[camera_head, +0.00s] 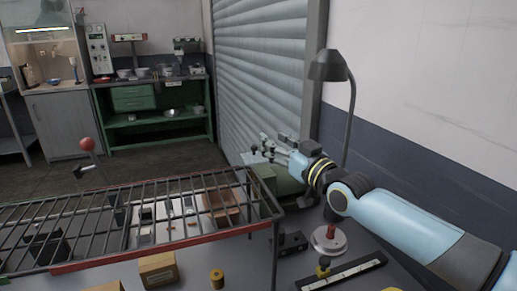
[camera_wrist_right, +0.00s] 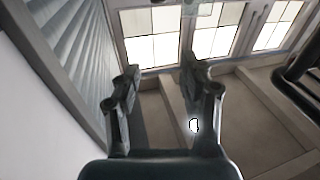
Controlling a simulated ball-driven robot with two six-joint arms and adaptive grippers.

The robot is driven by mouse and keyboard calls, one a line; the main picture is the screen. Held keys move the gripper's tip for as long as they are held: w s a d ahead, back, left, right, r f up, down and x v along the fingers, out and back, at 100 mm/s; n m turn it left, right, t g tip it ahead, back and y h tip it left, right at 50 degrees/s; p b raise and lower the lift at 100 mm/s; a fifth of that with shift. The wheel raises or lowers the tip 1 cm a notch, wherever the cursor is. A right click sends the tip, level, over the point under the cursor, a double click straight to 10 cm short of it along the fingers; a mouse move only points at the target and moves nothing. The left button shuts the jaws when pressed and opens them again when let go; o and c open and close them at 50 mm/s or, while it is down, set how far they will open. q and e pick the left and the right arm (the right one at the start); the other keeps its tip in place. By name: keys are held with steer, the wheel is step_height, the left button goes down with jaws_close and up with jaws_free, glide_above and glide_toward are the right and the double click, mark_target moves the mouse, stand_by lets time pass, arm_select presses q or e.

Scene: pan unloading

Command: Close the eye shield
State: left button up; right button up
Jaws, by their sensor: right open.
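My right gripper (camera_head: 264,146) reaches in from the right above a green machine body (camera_head: 277,184) at the back right of the bench. In the right wrist view, its two fingers (camera_wrist_right: 160,82) stand apart with nothing between them. No eye shield can be clearly made out in either view. The gripper and forearm cover part of the space above the green body, and I cannot tell whether the fingers touch anything there. My left gripper is not in view.
A wire rack (camera_head: 150,210) with a red front edge spans the left of the bench. A dark lamp (camera_head: 328,66) stands behind my right arm. A round base with a red knob (camera_head: 328,238), a black bar (camera_head: 342,274) and a cardboard box (camera_head: 158,270) lie nearer.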

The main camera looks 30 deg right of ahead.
steer(key=g, duration=0.1)
glide_toward(256, 148)
steer(key=s, duration=0.2)
steer(key=w+b, duration=0.7)
steer(key=w, duration=0.3)
steer(key=shift+w+f, duration=0.15)
steer(key=shift+w+b, duration=0.4)
steer(key=shift+c, duration=0.4)
